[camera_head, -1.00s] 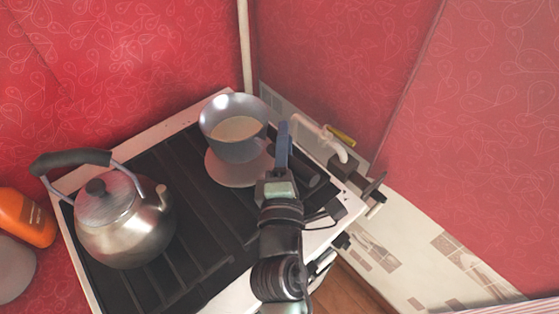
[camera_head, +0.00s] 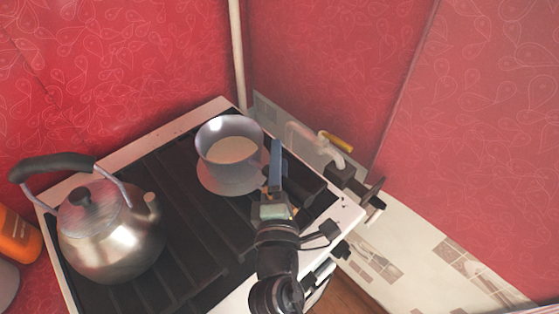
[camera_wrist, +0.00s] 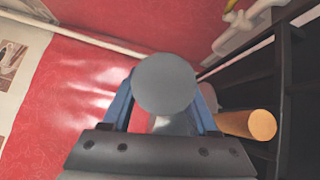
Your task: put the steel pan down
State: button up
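The steel pan (camera_head: 217,167) is in the head view at the back right of the stove top, upright, with a pale beige content inside. It is above a round grey-pink disc (camera_head: 207,184) on the stove; a gap under the pan is hard to make out. My gripper (camera_head: 275,165) is at the pan's right side, its blue fingers closed around the handle, which is largely hidden. In the wrist view a round grey handle end (camera_wrist: 165,84) lies between the fingers and covers their tips.
A steel kettle (camera_head: 112,240) stands at the left of the stove (camera_head: 185,205). An orange bottle (camera_head: 18,238) is at the far left. A pipe with a yellow-handled tap (camera_head: 337,142) is behind the right side. A tan cylinder (camera_wrist: 248,124) shows beside my fingers in the wrist view. Red walls close in behind.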

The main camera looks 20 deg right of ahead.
jog(key=shift+r, duration=0.1)
jog(key=b+v, duration=0.4)
jog(key=v, duration=0.8)
jog(key=shift+w+a, duration=0.1)
